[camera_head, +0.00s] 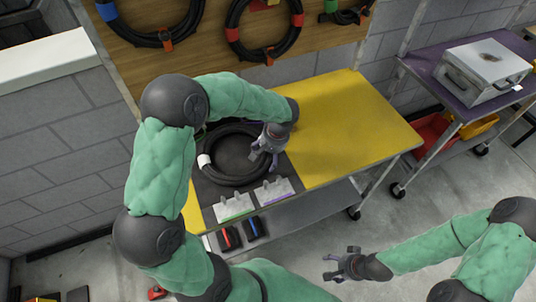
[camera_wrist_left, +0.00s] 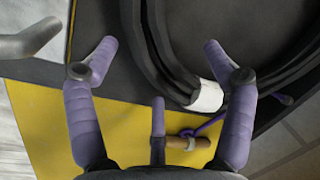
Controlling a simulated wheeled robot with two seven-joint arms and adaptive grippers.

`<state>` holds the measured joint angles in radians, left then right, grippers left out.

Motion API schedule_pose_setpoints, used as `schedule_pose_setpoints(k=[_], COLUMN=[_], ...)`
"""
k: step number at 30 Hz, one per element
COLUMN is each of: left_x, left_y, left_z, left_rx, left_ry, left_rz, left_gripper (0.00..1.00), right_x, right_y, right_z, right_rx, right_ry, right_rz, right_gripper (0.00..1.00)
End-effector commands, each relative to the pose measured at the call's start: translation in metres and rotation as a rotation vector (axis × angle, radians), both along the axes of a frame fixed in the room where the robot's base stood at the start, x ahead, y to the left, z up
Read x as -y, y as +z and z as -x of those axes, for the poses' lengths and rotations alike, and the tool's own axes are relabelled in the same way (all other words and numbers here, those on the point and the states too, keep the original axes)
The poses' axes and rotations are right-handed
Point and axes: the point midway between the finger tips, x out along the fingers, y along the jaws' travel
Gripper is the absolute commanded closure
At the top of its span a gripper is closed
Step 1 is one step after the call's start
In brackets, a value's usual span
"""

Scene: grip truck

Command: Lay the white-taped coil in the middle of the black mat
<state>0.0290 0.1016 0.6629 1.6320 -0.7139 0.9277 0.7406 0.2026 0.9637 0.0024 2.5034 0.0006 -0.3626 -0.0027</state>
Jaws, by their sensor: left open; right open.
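The black coil (camera_head: 211,171) with a white tape band (camera_head: 204,160) lies on the black mat (camera_head: 208,190) on the yellow-topped table. The coil (camera_wrist_left: 165,50) and a white band (camera_wrist_left: 207,96) also show in the left wrist view. My left gripper (camera_head: 262,160) is open at the coil's right side; its fingers (camera_wrist_left: 158,58) have the cable and white band between or below them, and I cannot tell whether they touch. My left arm covers part of the mat's far left. My right gripper (camera_head: 340,264) is open and empty above the floor, away from the table.
Two white holders (camera_head: 235,207) stand at the mat's front edge. The yellow tabletop (camera_head: 345,125) is clear on the right. A wooden-handled purple item (camera_wrist_left: 190,143) lies near my left fingers. Other coils (camera_head: 262,45) hang on the wall board. A purple cart (camera_head: 440,85) carries a metal case.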

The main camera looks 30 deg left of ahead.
Motion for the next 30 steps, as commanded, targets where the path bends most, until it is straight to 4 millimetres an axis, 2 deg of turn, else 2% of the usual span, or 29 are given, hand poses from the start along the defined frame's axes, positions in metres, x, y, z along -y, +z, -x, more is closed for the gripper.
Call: schedule_pose_setpoints(k=[3,7,21,25,30], left_x=[0.001,0.003,0.020,0.023,0.024], left_y=[0.000,0.011,0.095,0.109,0.117], left_z=[0.001,-0.001,-0.006,-0.007,-0.006], left_rx=[-0.003,0.000,0.002,0.002,0.000], left_ry=[0.000,0.000,0.000,0.000,0.000], left_rz=[0.002,0.001,0.001,-0.001,0.000], left_gripper=[0.17,0.17,0.17,0.17,0.17], right_x=[0.000,0.000,0.000,0.000,0.000], right_y=[0.000,0.000,0.000,0.000,0.000], right_z=[0.000,0.000,0.000,0.000,0.000], right_rx=[0.000,0.000,0.000,0.000,0.000], right_ry=[0.000,0.000,0.000,0.000,0.000], right_rz=[0.000,0.000,0.000,0.000,0.000], right_gripper=[0.33,0.33,0.33,0.33,0.33])
